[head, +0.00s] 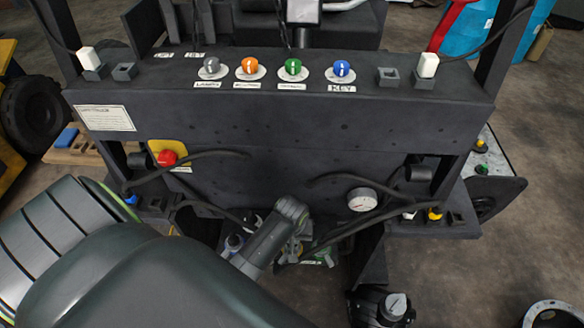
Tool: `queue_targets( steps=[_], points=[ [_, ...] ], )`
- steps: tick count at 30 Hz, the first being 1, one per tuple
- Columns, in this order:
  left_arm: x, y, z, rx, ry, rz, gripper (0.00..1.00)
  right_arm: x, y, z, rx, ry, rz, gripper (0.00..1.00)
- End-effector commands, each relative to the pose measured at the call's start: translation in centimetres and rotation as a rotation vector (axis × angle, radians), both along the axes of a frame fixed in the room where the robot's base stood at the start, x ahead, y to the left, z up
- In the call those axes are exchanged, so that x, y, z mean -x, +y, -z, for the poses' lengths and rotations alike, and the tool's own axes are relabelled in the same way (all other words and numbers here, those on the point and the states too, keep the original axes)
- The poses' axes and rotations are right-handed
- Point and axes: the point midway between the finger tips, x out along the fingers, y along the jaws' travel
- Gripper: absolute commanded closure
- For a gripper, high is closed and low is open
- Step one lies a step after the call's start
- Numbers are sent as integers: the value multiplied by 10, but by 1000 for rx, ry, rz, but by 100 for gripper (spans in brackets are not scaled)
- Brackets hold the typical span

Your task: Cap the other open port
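The dark front panel (300,130) has a short dark round stub at the right (418,174) and a similar one at the left (138,160). I cannot tell from here whether either is an open or a capped port. On the low right ledge (440,228) stand a yellow cap-like piece (435,214) and a small white piece (409,214). A small blue piece (131,200) sits at the low left ledge. A dark arm part of mine fills the lower left foreground. No fingertips of my left or right gripper show.
Dark hoses (350,228) cross below the panel, beside a round gauge (361,199). A red knob (167,157) sits on a yellow plate. Several coloured key knobs (292,67) line the top. Floor at the right has some clear room (500,255), with a metal ring (552,313) lying there.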

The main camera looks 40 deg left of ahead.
Motion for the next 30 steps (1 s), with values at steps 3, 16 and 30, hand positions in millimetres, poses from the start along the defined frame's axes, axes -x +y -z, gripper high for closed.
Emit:
queue_targets(
  steps=[3,16,30],
  points=[
    [0,0,0,0,0,0,100,0,0,0,0,0,0,100],
    [0,0,3,0,0,0,100,1,-2,2,2,0,-1,100],
    [0,0,10,-1,-1,0,100,1,-2,5,3,0,-1,100]
  ],
)
